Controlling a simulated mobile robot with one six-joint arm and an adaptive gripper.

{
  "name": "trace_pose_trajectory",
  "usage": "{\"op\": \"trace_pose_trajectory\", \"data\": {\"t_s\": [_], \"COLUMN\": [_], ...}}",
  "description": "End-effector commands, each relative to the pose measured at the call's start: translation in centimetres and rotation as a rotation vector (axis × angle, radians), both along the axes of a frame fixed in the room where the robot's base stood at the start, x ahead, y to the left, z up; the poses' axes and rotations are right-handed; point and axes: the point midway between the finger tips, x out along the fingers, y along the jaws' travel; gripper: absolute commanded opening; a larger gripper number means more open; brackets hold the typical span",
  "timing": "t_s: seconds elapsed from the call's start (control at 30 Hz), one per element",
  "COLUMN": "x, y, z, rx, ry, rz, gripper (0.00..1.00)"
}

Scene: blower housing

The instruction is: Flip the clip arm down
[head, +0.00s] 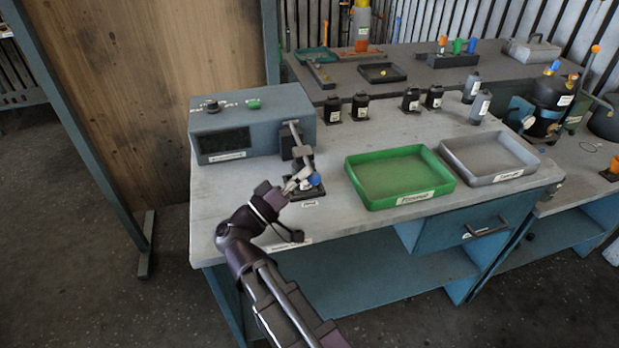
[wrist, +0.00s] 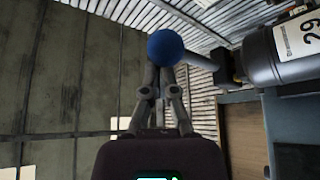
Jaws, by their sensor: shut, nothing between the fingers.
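The clip arm's blue ball knob (wrist: 165,48) is right at my gripper's fingertips in the wrist view. A short grey rod joins it on the right to a dark bracket. My gripper (wrist: 161,72) is shut with nothing between its fingers; its tips are close under the knob, and I cannot tell whether they touch it. In the head view the knob (head: 315,179) is over a small black base in front of the grey-blue test box (head: 252,128). My gripper (head: 303,180) is just left of it there. The rest of the clip arm is partly hidden.
A green tray (head: 447,193) and a grey tray (head: 533,168) are to the right on the workbench (head: 335,227). Several small black units stand behind them. A labelled grey cylinder (wrist: 290,55) is close on the right in the wrist view.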

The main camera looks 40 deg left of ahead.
Motion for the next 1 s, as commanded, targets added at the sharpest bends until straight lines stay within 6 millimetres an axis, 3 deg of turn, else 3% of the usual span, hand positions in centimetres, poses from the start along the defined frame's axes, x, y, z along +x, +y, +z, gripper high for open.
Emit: {"op": "trace_pose_trajectory", "data": {"t_s": [0.37, 1.0], "x": [0.0, -0.1], "y": [-0.5, 0.8], "z": [0.0, 3.8], "rx": [0.006, 0.001], "ry": [0.010, 0.000], "rz": [-0.010, -0.004], "gripper": [0.00, 0.00]}}
